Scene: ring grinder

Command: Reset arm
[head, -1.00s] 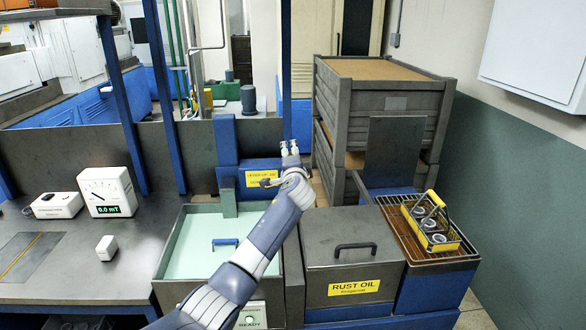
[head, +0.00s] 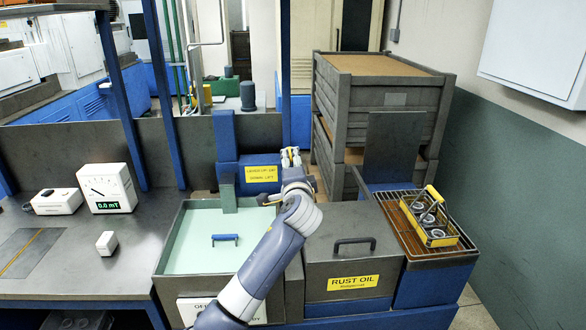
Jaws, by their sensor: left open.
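My left arm reaches in from the bottom of the head view. Its gripper (head: 290,157) is open and empty, held in the air above the gap between the pale green tank and the rust oil box, near the blue post with a yellow label. It touches nothing that I can see. My right gripper is not in view. A yellow basket (head: 430,217) holding several metal rings sits on the wire drain rack (head: 401,218) at the right, apart from my gripper.
The open tank (head: 190,240) with a blue handle (head: 225,238) and the lidded rust oil box (head: 325,265) lie below my arm. A gauge (head: 106,188), a white box (head: 57,201) and a small white block (head: 107,243) stand on the left bench. Stacked crates (head: 388,95) rise behind.

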